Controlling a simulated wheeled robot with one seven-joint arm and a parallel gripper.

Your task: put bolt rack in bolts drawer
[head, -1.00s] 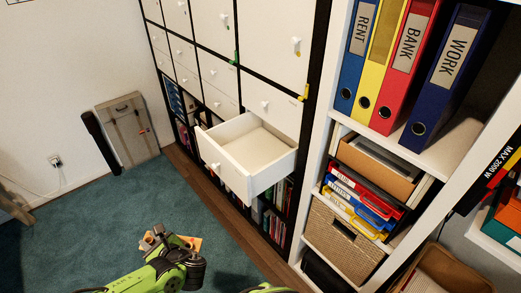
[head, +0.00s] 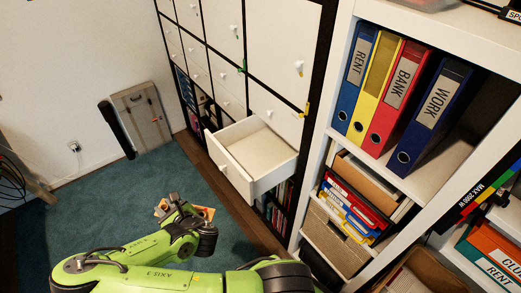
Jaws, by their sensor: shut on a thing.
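The open drawer (head: 229,165) is pulled out of the white cabinet. Its visible inside is bare and white. No label can be read on it, so I cannot tell from lettering that it is the bolts drawer. My gripper (head: 172,206) is at the lower left, left of the drawer and in front of it over the teal carpet. It is shut on an orange-tan piece, which seems to be the bolt rack (head: 206,212). My green arm hides most of the rack and the fingertips.
A white shelf (head: 328,110) with upright binders stands close to the right of the drawer. Shut drawers and doors with small knobs surround the open one. A flat grey-brown case (head: 141,118) leans on the left wall. The carpet (head: 95,200) between is clear.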

